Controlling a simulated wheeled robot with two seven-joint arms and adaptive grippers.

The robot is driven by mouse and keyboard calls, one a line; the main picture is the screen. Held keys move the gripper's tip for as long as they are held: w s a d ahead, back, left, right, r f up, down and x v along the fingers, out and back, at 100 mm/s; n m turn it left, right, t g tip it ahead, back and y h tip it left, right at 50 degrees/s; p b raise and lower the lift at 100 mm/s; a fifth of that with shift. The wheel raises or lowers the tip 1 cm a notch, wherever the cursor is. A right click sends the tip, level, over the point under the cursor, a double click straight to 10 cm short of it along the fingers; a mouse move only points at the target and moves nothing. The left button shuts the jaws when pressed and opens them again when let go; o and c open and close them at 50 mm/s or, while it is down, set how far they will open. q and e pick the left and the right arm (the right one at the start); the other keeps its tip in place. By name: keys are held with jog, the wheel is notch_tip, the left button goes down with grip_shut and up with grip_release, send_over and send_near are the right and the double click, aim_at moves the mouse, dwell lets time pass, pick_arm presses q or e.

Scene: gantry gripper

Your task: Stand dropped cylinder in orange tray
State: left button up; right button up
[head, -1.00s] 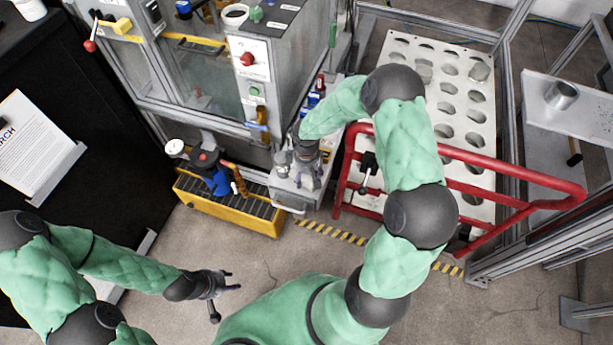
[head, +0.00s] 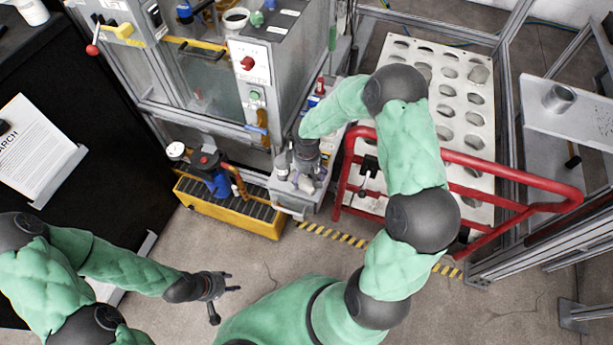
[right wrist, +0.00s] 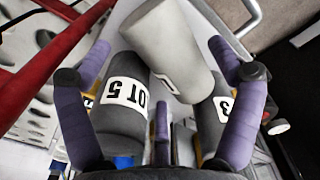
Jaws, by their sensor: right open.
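In the right wrist view a pale grey cylinder (right wrist: 168,45) lies tilted across the top of two dark grey cylinders. The left dark cylinder (right wrist: 125,112) has a white label ending in "OT 5"; the right one (right wrist: 212,112) shows part of a "3". My right gripper (right wrist: 165,90) is open, its purple fingers apart on either side of this group. In the head view my right gripper (head: 308,174) is over the small grey stand. Orange patches show behind the fingers, but I cannot make out the tray. My left gripper (head: 228,290) is open and empty over the floor.
A red rail (head: 480,165) stands right of the stand, before a white perforated panel (head: 450,75). A yellow crate (head: 225,213) with a blue device is on the floor to the left. A metal cup (head: 558,97) sits on the right shelf.

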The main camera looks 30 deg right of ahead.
aim_at(305, 176)
notch_tip(305, 176, up, 9)
jog(key=p, duration=0.3)
jog(key=shift+r, duration=0.2)
jog(key=shift+o, duration=0.5)
jog(key=shift+r, duration=0.25)
jog(key=p, duration=0.5)
jog(key=shift+a+f, duration=0.35)
notch_tip(305, 176, down, 6)
jog(key=shift+r+b, duration=0.1)
jog(key=shift+b, duration=0.75)
notch_tip(305, 176, down, 5)
jog(key=shift+d+f+b, duration=0.1)
jog(key=shift+b, duration=0.9)
jog(key=c, duration=1.7)
jog(key=shift+c, duration=0.2)
